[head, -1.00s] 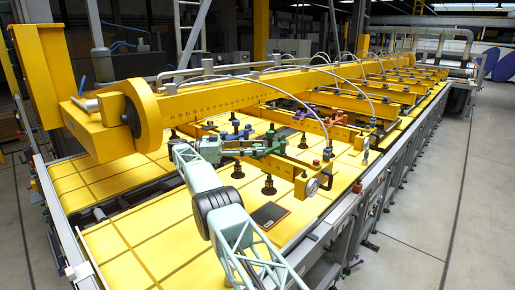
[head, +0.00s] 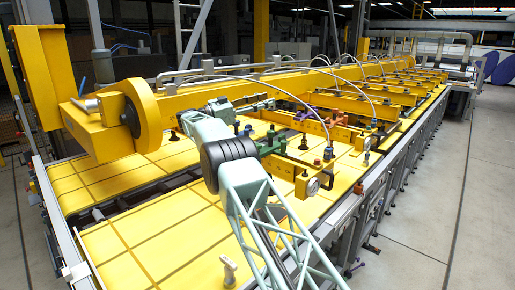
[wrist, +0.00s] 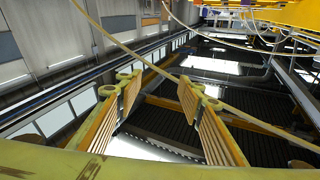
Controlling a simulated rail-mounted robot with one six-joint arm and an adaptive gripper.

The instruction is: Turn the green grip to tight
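The green grip (head: 271,142) sits on a yellow cross-beam of the lifter in the head view, just right of my arm's black joint. Its setting is too small to read, and my arm hides part of the area beside it. My gripper (head: 262,104) is raised beyond and above the green grip, apart from it, near the long yellow main beam. In the wrist view, my gripper (wrist: 160,97) has its two ribbed fingers spread apart with nothing between them. The green grip does not show in the wrist view.
Purple grips (head: 304,115) and a red one (head: 338,126) stand farther along. A blue fitting (head: 328,154) and a round gauge (head: 313,187) are at the near beam's right end. Looping hoses hang overhead. A pale handle-shaped object (head: 229,270) stands on the yellow panels.

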